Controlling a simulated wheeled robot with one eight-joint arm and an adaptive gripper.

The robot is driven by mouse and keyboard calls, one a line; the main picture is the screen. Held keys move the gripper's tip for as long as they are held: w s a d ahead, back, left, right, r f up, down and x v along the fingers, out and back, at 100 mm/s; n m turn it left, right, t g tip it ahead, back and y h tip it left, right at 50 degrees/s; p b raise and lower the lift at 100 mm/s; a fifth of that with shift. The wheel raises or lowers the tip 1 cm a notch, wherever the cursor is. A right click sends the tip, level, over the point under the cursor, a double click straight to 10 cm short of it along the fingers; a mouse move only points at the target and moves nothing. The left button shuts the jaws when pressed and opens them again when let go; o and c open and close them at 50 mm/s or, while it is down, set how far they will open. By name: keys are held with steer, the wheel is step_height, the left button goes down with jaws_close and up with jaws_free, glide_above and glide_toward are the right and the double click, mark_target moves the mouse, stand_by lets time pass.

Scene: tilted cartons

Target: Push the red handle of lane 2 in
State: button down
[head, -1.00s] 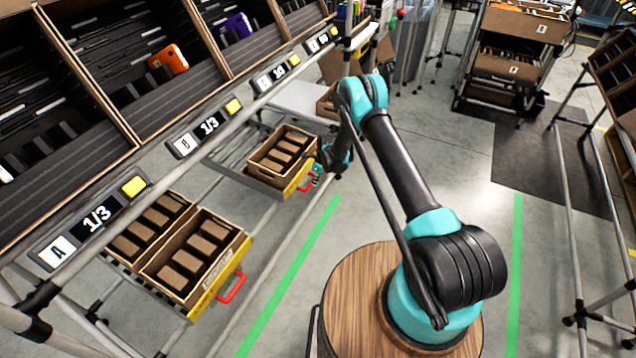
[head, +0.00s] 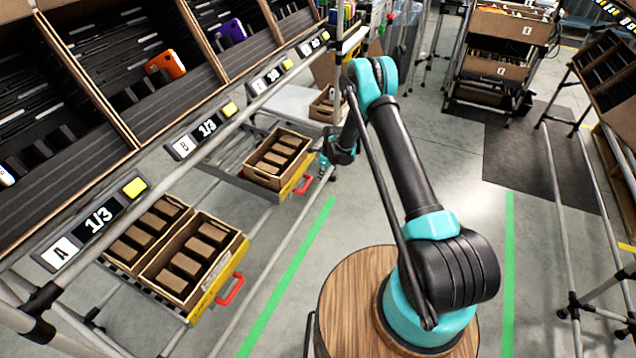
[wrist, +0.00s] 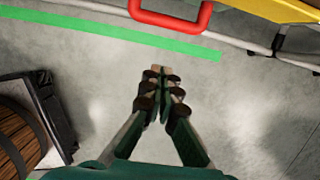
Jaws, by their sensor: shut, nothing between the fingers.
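Two red handles show in the head view: one (head: 231,290) on the front of the near carton tray, one (head: 303,185) on the front of the farther tray. No lane numbers are readable on these trays, so I cannot tell which handle is lane 2. A red handle (wrist: 172,24) also shows at the top of the wrist view, beside a yellow tray front (wrist: 284,9). My gripper (wrist: 158,72) is shut and empty, its fingertips apart from this handle and below it in the picture. In the head view it is small and partly hidden by my arm, near the farther tray.
The farther tray (head: 248,182) and the near tray (head: 232,252) hold brown cartons under the shelf rail. Labels A and B with 1/3 displays sit on that rail. A green floor line (head: 290,270) runs beside the rack.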

steer(key=shift+v, duration=2.1)
steer(key=s+d+r+n+t, duration=0.1)
steer(key=s+d+r+n, duration=0.3)
steer(key=r, duration=0.4)
steer(key=s+d+r+n, duration=0.2)
steer(key=s+d+r, duration=0.25)
steer(key=r, duration=0.45)
steer(key=s+d+r+n+t, duration=0.1)
steer(key=s+d+r+n, duration=0.3)
steer(key=r, duration=0.4)
steer(key=s+d+r+n+h, duration=0.1)
steer(key=s+d+r+n, duration=0.25)
steer(key=s, duration=0.35)
steer(key=s+d+r+n+h, duration=0.1)
steer(key=s+d+r+n, duration=0.15)
steer(key=s+d, duration=0.3)
steer(key=s+d+n, duration=0.2)
steer(key=s+n, duration=0.1)
steer(key=s, duration=0.4)
steer(key=s+d+n+t, duration=0.1)
steer(key=s+d+n, duration=0.1)
steer(key=s, duration=0.6)
steer(key=shift+f+n, duration=0.2)
steer(key=shift+n, duration=0.2)
steer(key=shift+d, duration=0.1)
